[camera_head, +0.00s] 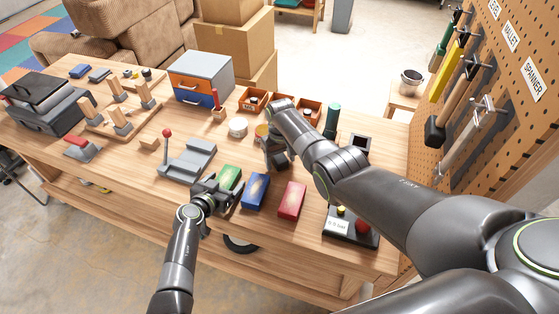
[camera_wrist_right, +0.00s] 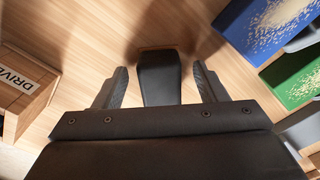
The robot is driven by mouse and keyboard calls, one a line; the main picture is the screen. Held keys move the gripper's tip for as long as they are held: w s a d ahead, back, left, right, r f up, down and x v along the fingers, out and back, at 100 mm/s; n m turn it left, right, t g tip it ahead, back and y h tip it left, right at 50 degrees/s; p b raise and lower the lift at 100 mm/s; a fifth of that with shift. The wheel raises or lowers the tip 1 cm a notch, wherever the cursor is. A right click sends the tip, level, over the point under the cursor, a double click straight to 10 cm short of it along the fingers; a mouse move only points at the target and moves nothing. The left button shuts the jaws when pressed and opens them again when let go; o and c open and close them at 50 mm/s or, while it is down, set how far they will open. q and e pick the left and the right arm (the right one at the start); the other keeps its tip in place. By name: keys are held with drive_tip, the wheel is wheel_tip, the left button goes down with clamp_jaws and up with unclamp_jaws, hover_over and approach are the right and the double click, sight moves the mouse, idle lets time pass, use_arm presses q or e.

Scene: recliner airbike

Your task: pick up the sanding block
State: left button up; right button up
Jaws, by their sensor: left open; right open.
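The sanding block looks to be the dark block with a thin brown edge (camera_wrist_right: 160,80) between the fingers of my right gripper (camera_wrist_right: 158,88) in the right wrist view. The open fingers stand on either side of it, with a gap showing on each side. In the head view my right gripper (camera_head: 278,160) points down over the table, and I cannot clearly separate the block from it. My left gripper (camera_head: 220,192) is open at the near side of a green box (camera_head: 229,177). I cannot tell whether its fingers touch that box.
A blue box (camera_head: 255,191) and a red box (camera_head: 291,200) lie right of the green one. A grey vise-like tool (camera_head: 188,160) is to the left. Small wooden bins (camera_head: 308,111) and tins (camera_head: 238,127) stand behind. A button box (camera_head: 350,228) sits near the front right.

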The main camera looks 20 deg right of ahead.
sight(281, 158)
drive_tip(key=c, duration=1.2)
wheel_tip(281, 158, up, 10)
drive_tip(key=shift+r, duration=0.1)
drive_tip(key=o, duration=0.5)
drive_tip(key=shift+c, duration=1.3)
